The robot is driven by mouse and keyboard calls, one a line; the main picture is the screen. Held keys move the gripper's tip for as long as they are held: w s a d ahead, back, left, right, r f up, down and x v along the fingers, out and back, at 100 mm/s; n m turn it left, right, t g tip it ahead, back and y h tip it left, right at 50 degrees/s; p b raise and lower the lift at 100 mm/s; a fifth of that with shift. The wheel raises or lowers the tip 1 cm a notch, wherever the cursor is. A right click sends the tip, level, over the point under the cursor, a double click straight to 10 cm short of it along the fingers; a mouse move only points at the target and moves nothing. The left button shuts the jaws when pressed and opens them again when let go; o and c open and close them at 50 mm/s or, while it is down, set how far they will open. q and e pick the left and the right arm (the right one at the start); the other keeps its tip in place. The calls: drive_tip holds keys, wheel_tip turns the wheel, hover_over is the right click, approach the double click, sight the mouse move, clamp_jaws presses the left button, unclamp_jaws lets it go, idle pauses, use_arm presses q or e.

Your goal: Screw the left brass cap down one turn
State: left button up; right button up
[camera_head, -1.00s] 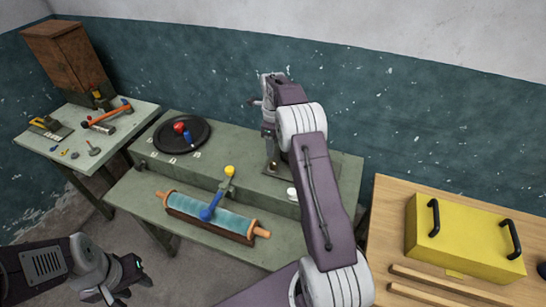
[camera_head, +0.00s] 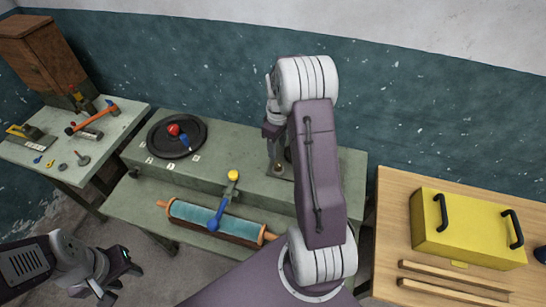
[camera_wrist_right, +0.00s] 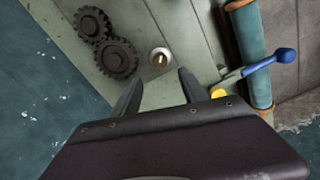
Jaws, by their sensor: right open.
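A small brass cap (camera_wrist_right: 160,58) shows in a pale round collar on the green bench in the right wrist view. My right gripper (camera_wrist_right: 160,80) is open and empty, its two fingers pointing toward the cap and apart from it in the picture. In the head view my right gripper (camera_head: 277,155) hangs over the rear of the bench, and my own arm hides the collar. I cannot make out a second brass cap. My left gripper (camera_head: 121,280) is at the lower left in the head view, open and empty, away from the bench.
Two dark gears (camera_wrist_right: 115,58) lie beside the cap. A blue-handled lever (camera_head: 222,205) and a teal roller (camera_head: 190,212) lie along the bench front. A black round tray (camera_head: 160,148) is at the bench's left. A yellow box (camera_head: 465,225) stands on the wooden table at right.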

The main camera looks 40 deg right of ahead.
sight(278, 164)
drive_tip(key=shift+s+f, duration=0.75)
drive_tip(key=shift+f, duration=0.35)
drive_tip(key=f, duration=0.2)
drive_tip(key=f+p, duration=0.1)
drive_tip(key=f, duration=0.1)
drive_tip(key=w+f, duration=0.1)
drive_tip(key=f, duration=0.1)
drive_tip(key=shift+f, duration=0.15)
drive_tip(key=shift+f+p, duration=0.15)
drive_tip(key=shift+p, duration=0.15)
drive_tip(key=shift+s, duration=0.2)
use_arm(q)
drive_tip(key=shift+s+r, duration=0.35)
drive_tip(key=shift+r, duration=0.45)
use_arm(e)
drive_tip(key=shift+w, duration=0.1)
clamp_jaws()
